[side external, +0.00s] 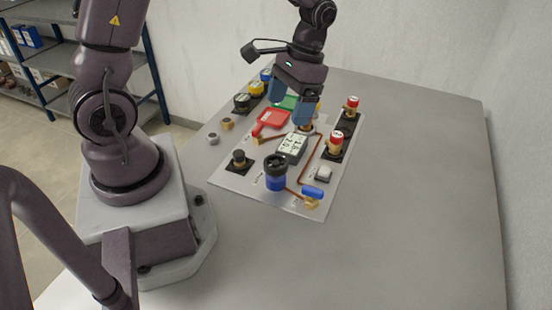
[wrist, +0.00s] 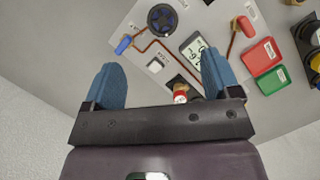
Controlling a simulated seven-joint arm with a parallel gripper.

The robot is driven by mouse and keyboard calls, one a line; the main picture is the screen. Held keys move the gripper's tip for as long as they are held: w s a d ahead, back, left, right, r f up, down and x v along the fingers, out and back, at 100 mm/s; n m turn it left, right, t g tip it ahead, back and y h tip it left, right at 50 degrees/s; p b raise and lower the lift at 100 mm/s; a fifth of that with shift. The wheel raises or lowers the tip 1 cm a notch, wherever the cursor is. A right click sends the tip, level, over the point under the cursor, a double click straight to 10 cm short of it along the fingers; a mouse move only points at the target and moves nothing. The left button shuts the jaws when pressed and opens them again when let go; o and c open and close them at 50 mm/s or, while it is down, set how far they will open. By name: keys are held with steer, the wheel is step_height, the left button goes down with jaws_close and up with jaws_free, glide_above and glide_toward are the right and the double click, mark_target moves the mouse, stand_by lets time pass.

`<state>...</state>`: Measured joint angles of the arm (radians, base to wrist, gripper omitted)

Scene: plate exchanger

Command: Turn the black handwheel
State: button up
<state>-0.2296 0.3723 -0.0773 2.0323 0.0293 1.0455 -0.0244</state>
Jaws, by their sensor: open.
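The black handwheel (side external: 276,161) sits on top of a blue cylindrical body at the near part of the panel (side external: 232,182). In the wrist view the handwheel (wrist: 162,18) shows as a black ring with blue between its spokes, near the top edge. My gripper (side external: 290,110) is open, with its two blue fingers apart, above the far half of the panel. It is clear of the handwheel. In the wrist view the open gripper (wrist: 161,66) has the handwheel beyond its fingertips and holds nothing.
A grey display (side external: 292,147), copper pipes and a blue-handled valve (side external: 313,192) lie close to the handwheel. A red handle (side external: 271,120) and red-topped cylinders (side external: 336,142) stand farther back. A black knob (side external: 239,158) is to the left. The table (side external: 420,190) is bare at right.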

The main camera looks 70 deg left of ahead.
mark_target(275, 162)
steer(key=shift+g, duration=0.5)
steer(key=x, duration=0.4)
steer(key=w+x, duration=0.1)
steer(key=x, duration=0.4)
steer(key=w+f+x, duration=0.1)
steer(key=x, duration=0.3)
steer(key=shift+w+a+f, duration=0.1)
steer(key=shift+a+f, duration=0.1)
steer(key=shift+f, duration=0.2)
